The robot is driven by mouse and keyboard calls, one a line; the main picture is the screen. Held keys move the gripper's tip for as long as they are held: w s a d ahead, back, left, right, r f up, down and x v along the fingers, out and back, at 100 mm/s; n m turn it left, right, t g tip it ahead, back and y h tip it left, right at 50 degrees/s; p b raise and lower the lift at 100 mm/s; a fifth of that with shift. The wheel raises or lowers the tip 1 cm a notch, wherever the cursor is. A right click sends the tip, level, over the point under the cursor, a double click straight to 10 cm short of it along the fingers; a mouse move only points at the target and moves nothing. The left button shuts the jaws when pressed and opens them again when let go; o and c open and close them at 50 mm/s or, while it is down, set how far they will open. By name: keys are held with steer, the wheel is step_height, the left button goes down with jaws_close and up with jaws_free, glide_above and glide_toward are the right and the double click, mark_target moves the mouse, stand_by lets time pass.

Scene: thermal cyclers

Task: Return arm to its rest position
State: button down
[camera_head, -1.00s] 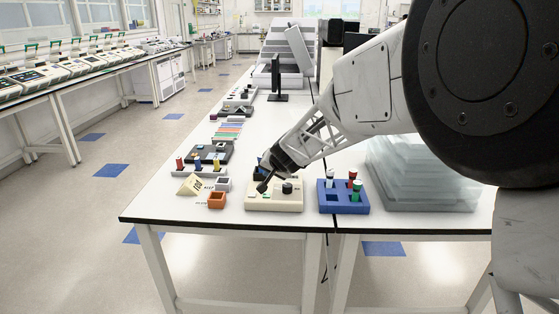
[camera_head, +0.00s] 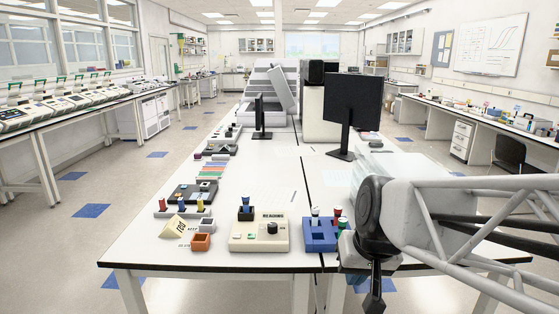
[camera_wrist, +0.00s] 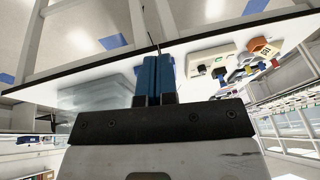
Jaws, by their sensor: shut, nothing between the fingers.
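My gripper (camera_head: 374,298) is at the lower right in the head view, beyond the table's front edge, pointing down. In the wrist view its two blue fingers (camera_wrist: 155,72) are together, with nothing between them. The white table (camera_head: 190,246) is left of my gripper. A beige device (camera_head: 262,234) with a black knob stands near the front edge, and a blue block (camera_head: 319,235) with capped tubes stands right of it. The beige device also shows in the wrist view (camera_wrist: 208,58).
Monitors (camera_head: 352,105) stand farther back. Clear stacked trays (camera_wrist: 95,97) are on the table in the wrist view. Floor in front is clear.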

steer(key=s+d+f+g+h, duration=0.1)
steer(key=s+d, duration=0.3)
steer(key=s, duration=0.6)
steer(key=shift+s+d+f+h, duration=0.3)
steer(key=shift+s+f+h, duration=0.1)
steer(key=shift+f, duration=0.2)
stand_by(4.6)
